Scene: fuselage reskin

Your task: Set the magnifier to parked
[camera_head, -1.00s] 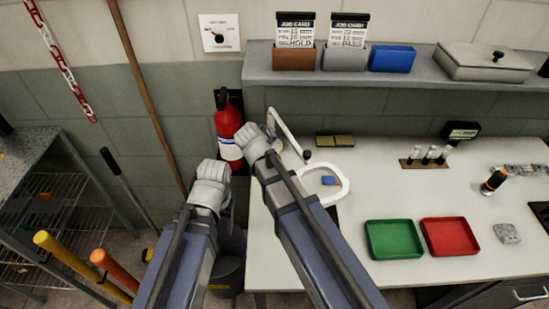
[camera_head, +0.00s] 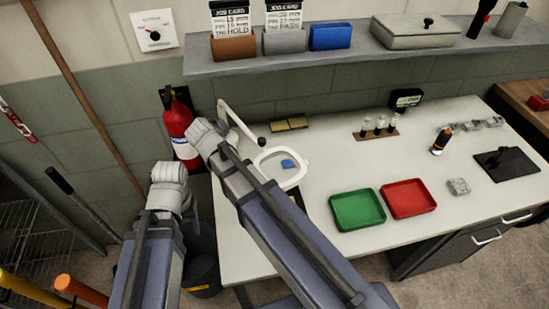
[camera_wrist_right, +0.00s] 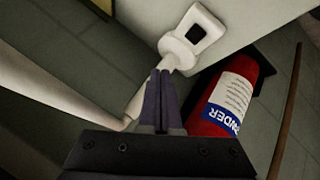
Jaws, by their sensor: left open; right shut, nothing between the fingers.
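The magnifier is a white, rounded lens frame (camera_head: 263,158) on a white jointed arm with a dark knob, above the left end of the workbench. A small blue item shows through its frame. In the right wrist view a white post and collar (camera_wrist_right: 178,52), apparently the magnifier's stand, rise beyond my fingers. My right gripper (camera_wrist_right: 160,88) is shut and empty, close to that post; I cannot tell if they touch.
A red fire extinguisher (camera_head: 178,125) hangs on the wall beside the bench's left end. A shelf (camera_head: 350,52) runs above.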

